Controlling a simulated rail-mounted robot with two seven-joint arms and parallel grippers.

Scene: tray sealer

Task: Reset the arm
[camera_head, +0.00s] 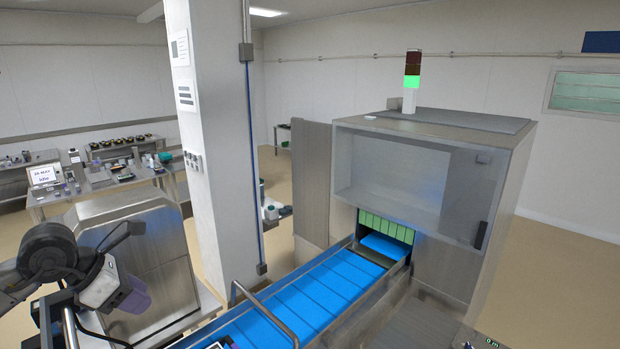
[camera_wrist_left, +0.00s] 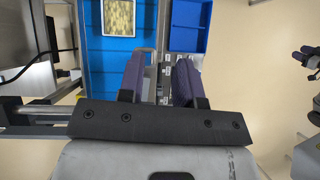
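My left gripper (camera_head: 132,298) is at the lower left in the head view, beside the blue conveyor and apart from it. Its purple fingers also show in the left wrist view (camera_wrist_left: 158,72), spread apart with nothing between them. My left arm shows folded behind it at the left edge. At the right edge of the left wrist view, dark and purple finger-like parts (camera_wrist_left: 309,57) may be my right gripper; they are too small and cut off to tell open from shut. The head view does not show my right gripper.
The blue conveyor (camera_head: 328,292) runs into the tray sealer (camera_head: 390,173), whose light tower (camera_head: 412,82) is lit green. A tray of yellowish food (camera_wrist_left: 119,18) and a blue bin (camera_wrist_left: 188,25) lie ahead of the gripper. A white pillar (camera_head: 208,150) stands behind the conveyor.

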